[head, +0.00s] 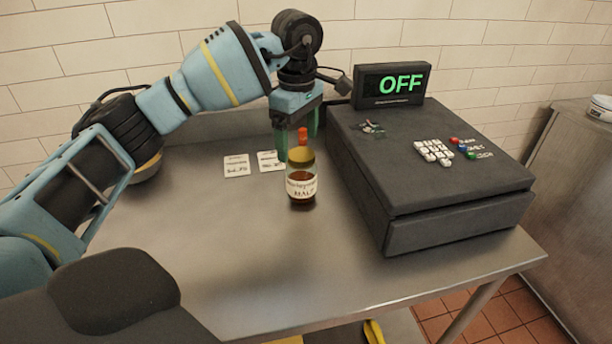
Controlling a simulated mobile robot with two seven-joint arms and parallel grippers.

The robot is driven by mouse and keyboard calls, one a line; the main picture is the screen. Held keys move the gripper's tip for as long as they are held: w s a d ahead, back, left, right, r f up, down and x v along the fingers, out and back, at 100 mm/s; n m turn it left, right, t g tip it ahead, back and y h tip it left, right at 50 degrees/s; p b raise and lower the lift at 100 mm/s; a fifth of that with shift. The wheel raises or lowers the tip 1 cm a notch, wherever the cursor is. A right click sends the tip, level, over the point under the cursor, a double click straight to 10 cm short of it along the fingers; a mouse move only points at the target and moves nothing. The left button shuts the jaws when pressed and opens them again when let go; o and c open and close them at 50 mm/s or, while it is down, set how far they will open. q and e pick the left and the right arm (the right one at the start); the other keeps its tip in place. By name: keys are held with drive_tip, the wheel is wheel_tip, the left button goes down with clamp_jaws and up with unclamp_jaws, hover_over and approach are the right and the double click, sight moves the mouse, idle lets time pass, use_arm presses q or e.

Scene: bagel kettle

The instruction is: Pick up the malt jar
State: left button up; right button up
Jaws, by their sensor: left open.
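The malt jar (301,187) stands upright on the steel table, left of the cash register. It is a glass jar with a yellowish lid, dark contents and a pale label reading "MALT". My left gripper (297,143) points down just behind and above the jar. Its green fingers are open, and an orange-red piece shows between them above the lid. The jar's top partly overlaps the fingers in this view, so I cannot tell whether they touch it. My right gripper is not in view.
A dark cash register (430,180) with a display reading "OFF" (392,84) stands close on the right. Two small written cards (236,166) lie left of the gripper. The steel table (230,240) is clear in front. A tiled wall (150,35) rises behind.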

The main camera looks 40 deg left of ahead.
sight(300, 155)
use_arm(q)
drive_tip(key=shift+s+f, duration=0.1)
drive_tip(key=shift+f, duration=0.65)
drive_tip(key=shift+w+d+f, duration=0.1)
drive_tip(key=shift+w+f, duration=0.05)
drive_tip(key=shift+f, duration=1.4)
drive_tip(key=shift+w+f, duration=0.15)
drive_tip(key=shift+f, duration=1.4)
drive_tip(key=shift+r, duration=0.1)
drive_tip(key=c, duration=1.4)
